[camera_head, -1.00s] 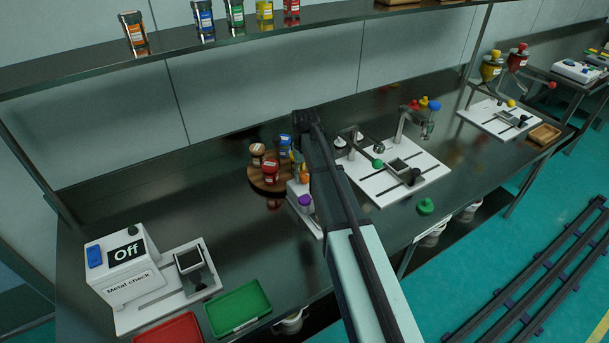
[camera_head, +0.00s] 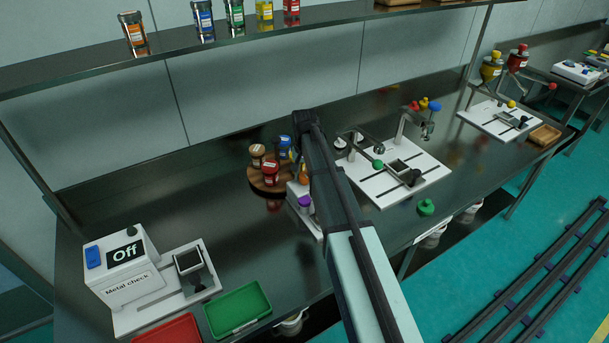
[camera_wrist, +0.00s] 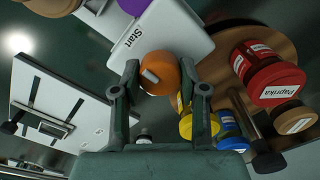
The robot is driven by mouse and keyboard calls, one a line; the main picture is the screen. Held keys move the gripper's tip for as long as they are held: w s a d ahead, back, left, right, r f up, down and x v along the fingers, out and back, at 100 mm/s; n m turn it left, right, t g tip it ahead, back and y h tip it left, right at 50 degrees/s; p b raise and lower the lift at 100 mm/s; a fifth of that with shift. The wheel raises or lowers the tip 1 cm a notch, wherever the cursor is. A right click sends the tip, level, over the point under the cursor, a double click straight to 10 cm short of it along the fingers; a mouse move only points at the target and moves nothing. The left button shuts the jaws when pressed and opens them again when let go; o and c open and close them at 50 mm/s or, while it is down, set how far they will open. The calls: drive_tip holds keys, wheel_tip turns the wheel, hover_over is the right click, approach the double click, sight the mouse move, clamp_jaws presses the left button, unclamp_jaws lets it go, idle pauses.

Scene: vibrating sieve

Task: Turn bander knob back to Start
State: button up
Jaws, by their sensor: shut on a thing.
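The bander is a white box (camera_wrist: 178,30) marked "Start" in the wrist view. Its orange knob (camera_wrist: 160,73) carries a pale pointer mark and sits near the "Start" label. My gripper (camera_wrist: 160,80) is shut on the orange knob, one finger on each side. A purple knob (camera_wrist: 133,5) is cut off at the top edge of the wrist view. In the head view the white box (camera_head: 297,190), the purple knob (camera_head: 304,201) and a bit of the orange knob (camera_head: 303,176) show beside my arm. My arm hides the gripper there.
A round wooden stand (camera_head: 262,183) with several spice jars is close to the left of the bander; a red jar labelled Paprika (camera_wrist: 275,80) is on it. A white sieve plate (camera_head: 410,187) lies to the right. A metal check machine (camera_head: 125,265) stands at front left.

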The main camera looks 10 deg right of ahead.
sight(304, 174)
drive_tip(key=shift+s, duration=0.1)
drive_tip(key=o, duration=1.1)
drive_tip(key=shift+o, duration=0.2)
wheel_tip(304, 174, up, 12)
